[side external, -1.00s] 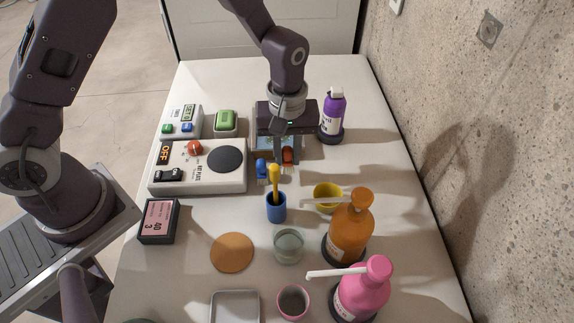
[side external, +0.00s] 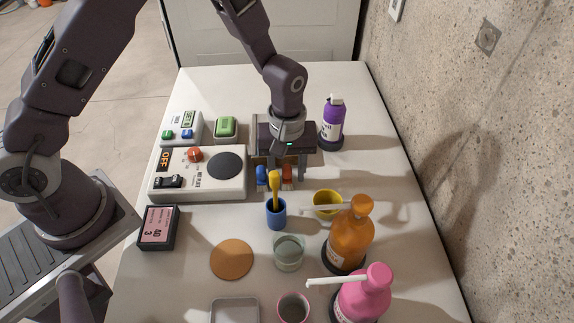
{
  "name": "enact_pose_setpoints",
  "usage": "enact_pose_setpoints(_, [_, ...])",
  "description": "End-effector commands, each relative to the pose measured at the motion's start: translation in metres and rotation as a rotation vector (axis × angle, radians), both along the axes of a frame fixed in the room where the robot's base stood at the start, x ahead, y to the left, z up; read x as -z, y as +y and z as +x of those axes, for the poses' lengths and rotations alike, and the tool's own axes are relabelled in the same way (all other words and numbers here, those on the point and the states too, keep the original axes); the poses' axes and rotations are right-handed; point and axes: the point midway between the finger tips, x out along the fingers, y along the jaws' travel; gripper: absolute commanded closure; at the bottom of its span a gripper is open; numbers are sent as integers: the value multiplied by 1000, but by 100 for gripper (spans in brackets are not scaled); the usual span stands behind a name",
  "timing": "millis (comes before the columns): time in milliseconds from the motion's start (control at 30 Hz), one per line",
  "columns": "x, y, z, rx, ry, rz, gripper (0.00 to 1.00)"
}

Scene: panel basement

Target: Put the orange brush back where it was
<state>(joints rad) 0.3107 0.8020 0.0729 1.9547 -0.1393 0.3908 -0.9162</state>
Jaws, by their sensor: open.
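The rest of the brush is hidden. A similar blue piece (side external: 261,175) is just to its left. A blue cup (side external: 276,215) with a yellow-headed brush (side external: 275,186) standing in it is in front of the gripper.
A hot plate (side external: 198,184) is at left. A purple bottle (side external: 332,128) stands right behind the gripper. A yellow cup (side external: 326,203), an orange bottle (side external: 350,238), a glass beaker (side external: 289,254) and a pink bottle (side external: 366,296) are nearer. An orange disc (side external: 232,260) lies front left.

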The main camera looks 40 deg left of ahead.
Motion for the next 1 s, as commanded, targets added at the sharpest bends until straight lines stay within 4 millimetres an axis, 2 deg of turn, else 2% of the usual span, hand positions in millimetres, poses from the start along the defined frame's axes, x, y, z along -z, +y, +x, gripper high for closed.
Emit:
enact_pose_setpoints(67, [-11, 0, 1, 1, -5, -1, 55])
enact_pose_setpoints(300, [-77, -1, 2, 1, -8, -2, 55])
enact_pose_setpoints(400, [-99, 0, 1, 0, -6, -1, 55])
enact_pose_setpoints(533, [-116, 0, 1, 1, -2, -1, 55])
enact_pose_setpoints(767, [-122, 0, 0, 2, -2, -1, 55])
enact_pose_setpoints(833, [-134, 4, -3, 21, -18, -11, 55])
enact_pose_setpoints(867, [-145, 8, -6, 40, -33, -18, 55])
enact_pose_setpoints(933, [-180, 20, -21, 112, -84, -40, 55])
enact_pose_setpoints(1000, [-218, 37, -48, 216, -153, -51, 55])
